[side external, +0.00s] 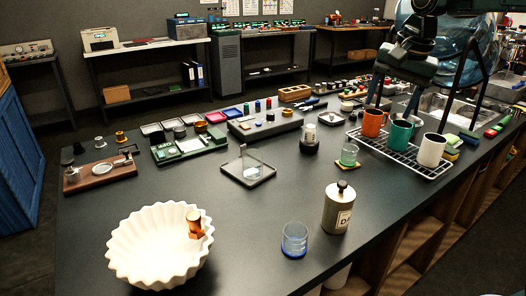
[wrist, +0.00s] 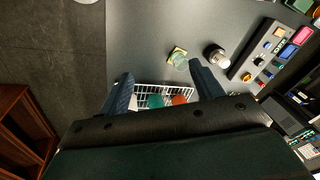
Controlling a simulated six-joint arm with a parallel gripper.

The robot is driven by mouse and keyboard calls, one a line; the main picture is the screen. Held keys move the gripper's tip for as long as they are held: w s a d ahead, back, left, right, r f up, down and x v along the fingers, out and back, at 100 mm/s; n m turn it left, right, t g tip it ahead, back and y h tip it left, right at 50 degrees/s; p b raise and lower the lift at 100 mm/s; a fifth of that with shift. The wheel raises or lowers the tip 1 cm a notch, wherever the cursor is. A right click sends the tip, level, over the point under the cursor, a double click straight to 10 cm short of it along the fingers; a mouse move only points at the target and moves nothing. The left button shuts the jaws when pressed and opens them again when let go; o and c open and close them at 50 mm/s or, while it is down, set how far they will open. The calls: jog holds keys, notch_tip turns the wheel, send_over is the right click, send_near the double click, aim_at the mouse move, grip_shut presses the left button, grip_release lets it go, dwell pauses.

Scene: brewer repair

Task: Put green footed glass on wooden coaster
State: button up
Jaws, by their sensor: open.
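The green footed glass (side external: 349,153) stands upright near the middle right of the dark counter, in front of the wire rack. It also shows in the wrist view (wrist: 180,60), near the top middle. The small tan wooden coaster (wrist: 172,53) shows under the glass's edge, and the glass appears to rest on it. Much of the coaster is hidden by the glass. My gripper (side external: 395,92) is open and empty, raised above the mug rack, apart from the glass. In the wrist view its two blue-grey fingers (wrist: 160,73) are spread wide, with the glass beyond them.
A wire rack (side external: 385,150) holds an orange mug (side external: 373,122), a green mug (side external: 400,133) and a white mug (side external: 432,149). A dark-based jar (side external: 309,140) stands left of the glass. A canister (side external: 338,208) and blue glass (side external: 294,240) stand in front. Counter between is clear.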

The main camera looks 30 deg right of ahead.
jog(key=s+a+f+n+t, duration=0.1)
jog(key=s+a+f+n, duration=0.2)
jog(key=s+n, duration=0.3)
jog(key=s+a+f+n+t, duration=0.2)
jog(key=s+n, duration=0.4)
jog(key=s, duration=0.9)
jog(key=shift+s+a+f+n, duration=0.25)
jog(key=shift+a+f+n, duration=0.05)
jog(key=shift+a+f, duration=0.2)
